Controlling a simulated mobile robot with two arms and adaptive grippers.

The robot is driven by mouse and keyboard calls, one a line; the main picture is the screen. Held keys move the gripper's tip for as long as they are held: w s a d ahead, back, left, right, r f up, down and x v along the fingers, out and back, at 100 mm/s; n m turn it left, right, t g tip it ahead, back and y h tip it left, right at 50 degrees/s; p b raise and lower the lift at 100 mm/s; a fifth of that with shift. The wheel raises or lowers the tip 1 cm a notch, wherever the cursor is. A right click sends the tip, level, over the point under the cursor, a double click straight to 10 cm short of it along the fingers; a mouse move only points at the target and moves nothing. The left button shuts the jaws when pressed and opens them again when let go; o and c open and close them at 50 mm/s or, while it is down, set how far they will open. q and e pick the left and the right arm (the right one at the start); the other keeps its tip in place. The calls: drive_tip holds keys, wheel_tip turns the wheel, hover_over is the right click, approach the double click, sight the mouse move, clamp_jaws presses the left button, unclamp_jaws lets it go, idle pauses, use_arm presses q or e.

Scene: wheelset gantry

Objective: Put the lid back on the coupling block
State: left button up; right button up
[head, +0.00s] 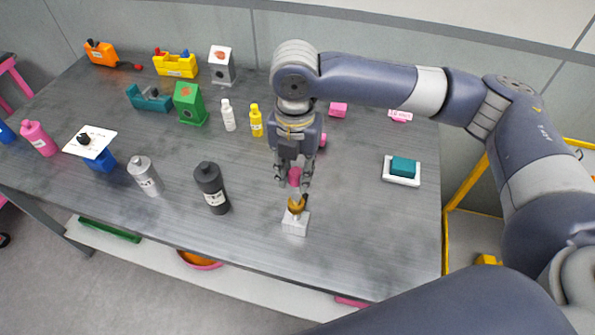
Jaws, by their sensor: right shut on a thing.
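The coupling block (295,224) is a small light-grey block with a brass-coloured fitting (297,205) on top. It stands upright on the table near the front edge. My right gripper (294,181) points down just above it, shut on a small dark-pink piece that looks like the lid (294,176). The lid is between the fingers, apart from the brass fitting by a small gap. The fingers partly hide the lid's sides. My left gripper is not in view.
The grey table (350,240) is clear right of the block. A black bottle (211,187) and a silver bottle (145,176) stand to the left. White and yellow bottles (256,121) stand behind. A teal block on a white tray (402,181) lies to the right.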

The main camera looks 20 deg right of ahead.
sight(295, 198)
drive_tip(key=shift+f+b, duration=0.75)
drive_tip(key=shift+f, duration=0.1)
wheel_tip(295, 198, down, 2)
drive_tip(key=shift+d+b, duration=0.1)
drive_tip(key=shift+b, duration=1.15)
drive_tip(key=shift+f, duration=1.1)
drive_tip(key=shift+r+p, duration=0.1)
drive_tip(key=shift+p, duration=0.8)
drive_tip(key=shift+f+p, duration=0.2)
drive_tip(key=shift+p, duration=0.85)
idle(0.5)
drive_tip(key=o, duration=1.3)
